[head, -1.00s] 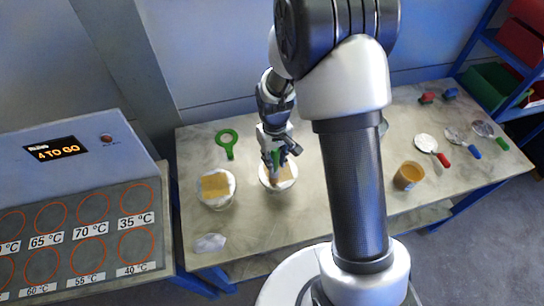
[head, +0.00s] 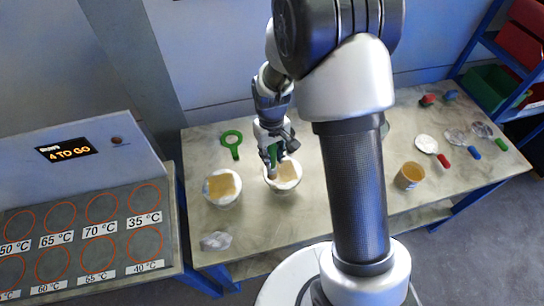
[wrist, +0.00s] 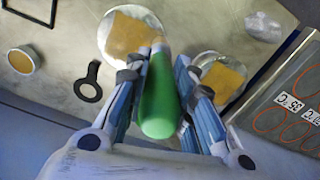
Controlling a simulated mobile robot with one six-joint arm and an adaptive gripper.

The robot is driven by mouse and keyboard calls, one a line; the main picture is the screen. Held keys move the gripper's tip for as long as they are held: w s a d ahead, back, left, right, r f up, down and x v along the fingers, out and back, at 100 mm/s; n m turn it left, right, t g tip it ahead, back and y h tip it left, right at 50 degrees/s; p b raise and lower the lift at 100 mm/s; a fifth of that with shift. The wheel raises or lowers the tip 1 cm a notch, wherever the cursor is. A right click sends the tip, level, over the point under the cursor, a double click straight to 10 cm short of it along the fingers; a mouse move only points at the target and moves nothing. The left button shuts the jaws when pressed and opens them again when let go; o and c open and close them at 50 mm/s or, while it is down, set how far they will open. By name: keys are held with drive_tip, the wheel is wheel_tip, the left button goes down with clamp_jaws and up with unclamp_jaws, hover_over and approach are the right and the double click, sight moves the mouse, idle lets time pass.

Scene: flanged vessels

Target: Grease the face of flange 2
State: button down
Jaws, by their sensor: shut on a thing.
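Two round pale vessels with tan square patches on their tops stand on the bench. The right vessel (head: 284,188) is under my gripper (head: 274,158); the left vessel (head: 222,200) is beside it. No number shows on either, so I cannot tell which is flange 2. In the wrist view the vessel under my gripper (wrist: 107,42) is at upper left and the other (wrist: 207,58) is right of the fingers. My gripper (wrist: 163,78) is shut on a green-handled tool (wrist: 158,105).
A green ring tool (head: 232,140) lies behind the left vessel. A crumpled clear thing (head: 215,241) lies at the front left. An amber tub (head: 409,175) and several colour-handled tools lie right. A temperature panel (head: 80,225) stands left, its display (head: 67,149) lit.

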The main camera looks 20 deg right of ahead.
sight(271, 148)
drive_tip(key=shift+w+a+r+p, duration=0.15)
drive_tip(key=shift+r+p, duration=0.35)
drive_tip(key=shift+r, duration=0.45)
drive_tip(key=shift+r+p, duration=0.75)
drive_tip(key=shift+r, duration=0.4)
drive_tip(key=shift+f+b, duration=0.15)
drive_tip(key=shift+b, duration=0.15)
drive_tip(key=b, duration=0.3)
drive_tip(key=shift+f, duration=0.25)
drive_tip(key=b, duration=0.2)
drive_tip(key=shift+b, duration=0.35)
drive_tip(key=shift+r+b, duration=0.15)
drive_tip(key=shift+b, duration=0.6)
